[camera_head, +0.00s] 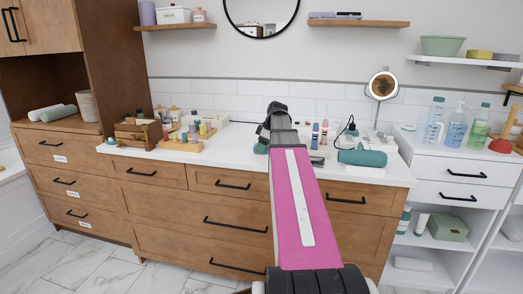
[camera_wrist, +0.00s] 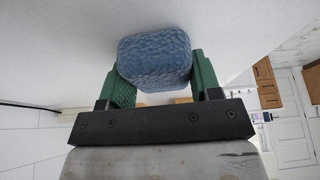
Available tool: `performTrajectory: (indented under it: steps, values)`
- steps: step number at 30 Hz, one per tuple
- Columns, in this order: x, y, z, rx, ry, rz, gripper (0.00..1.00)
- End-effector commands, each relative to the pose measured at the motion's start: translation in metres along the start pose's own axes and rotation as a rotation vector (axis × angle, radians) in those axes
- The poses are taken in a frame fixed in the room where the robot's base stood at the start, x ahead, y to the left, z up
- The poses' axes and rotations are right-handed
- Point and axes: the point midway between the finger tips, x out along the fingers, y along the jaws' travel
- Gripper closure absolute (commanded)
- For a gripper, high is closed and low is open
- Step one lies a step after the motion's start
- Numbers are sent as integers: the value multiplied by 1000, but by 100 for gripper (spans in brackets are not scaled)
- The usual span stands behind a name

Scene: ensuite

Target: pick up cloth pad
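The cloth pad (camera_wrist: 155,58) is a blue, mottled block with rounded corners in the wrist view. It sits between the green fingers of my gripper (camera_wrist: 156,75). The left and right fingers meet its two sides, with no clear gap, so my gripper looks shut on it. In the head view my gripper (camera_head: 272,122) is over the white counter, at the end of my pink arm. I cannot make out the pad in the head view; my arm hides that part. Whether the pad still touches a surface below is not clear.
A wooden organizer (camera_head: 138,133) and colored blocks (camera_head: 190,133) are on the left.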

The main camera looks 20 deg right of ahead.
Motion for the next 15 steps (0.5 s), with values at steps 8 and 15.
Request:
performTrajectory:
  steps: [8,15]
  values:
    - [0,0,0,0,0,0,65]
    - [-11,0,-5,0,0,0,65]
